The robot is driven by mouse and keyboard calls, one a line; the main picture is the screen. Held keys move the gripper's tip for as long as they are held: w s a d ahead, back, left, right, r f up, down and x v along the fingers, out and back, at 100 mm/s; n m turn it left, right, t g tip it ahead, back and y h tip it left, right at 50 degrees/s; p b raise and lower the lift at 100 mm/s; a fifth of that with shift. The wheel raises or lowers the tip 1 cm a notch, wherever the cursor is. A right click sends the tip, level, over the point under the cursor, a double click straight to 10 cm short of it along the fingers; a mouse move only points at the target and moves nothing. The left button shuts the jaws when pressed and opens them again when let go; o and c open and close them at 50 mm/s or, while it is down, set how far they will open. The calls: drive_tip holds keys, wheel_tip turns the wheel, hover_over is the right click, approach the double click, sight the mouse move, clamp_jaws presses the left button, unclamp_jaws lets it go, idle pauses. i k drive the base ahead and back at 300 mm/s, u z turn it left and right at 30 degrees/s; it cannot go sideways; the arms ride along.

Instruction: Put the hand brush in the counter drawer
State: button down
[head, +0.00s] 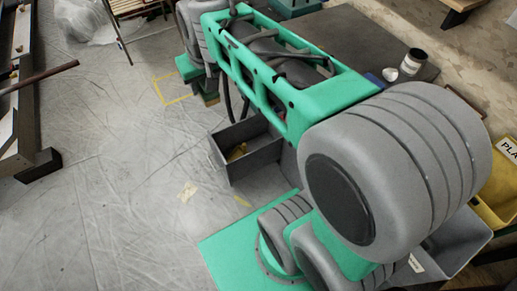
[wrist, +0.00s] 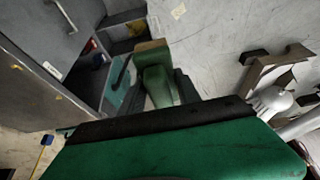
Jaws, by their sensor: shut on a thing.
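The hand brush, green with a tan end, is held in my gripper (wrist: 161,90), and it shows in the middle of the wrist view (wrist: 155,72). My dark fingers lie on either side of it. In the head view my gripper (head: 198,84) is at the upper left, above the floor, with the brush's tan end (head: 209,99) just showing below it. The counter drawer (head: 256,163) stands open, lower right of the gripper, with a small yellowish thing inside. The brush is outside the drawer and apart from it. My arm hides part of the drawer's surroundings.
A dark countertop (head: 345,30) behind my arm bears a dark-lidded jar (head: 413,62). A yellow bin (head: 500,195) stands at the right. A dark frame (head: 25,120) stands at the left. The floor (head: 110,170) between is mostly clear, with a yellow marked outline.

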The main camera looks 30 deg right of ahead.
sight(258, 146)
drive_tip(key=i, duration=0.9)
drive_tip(key=u, duration=0.4)
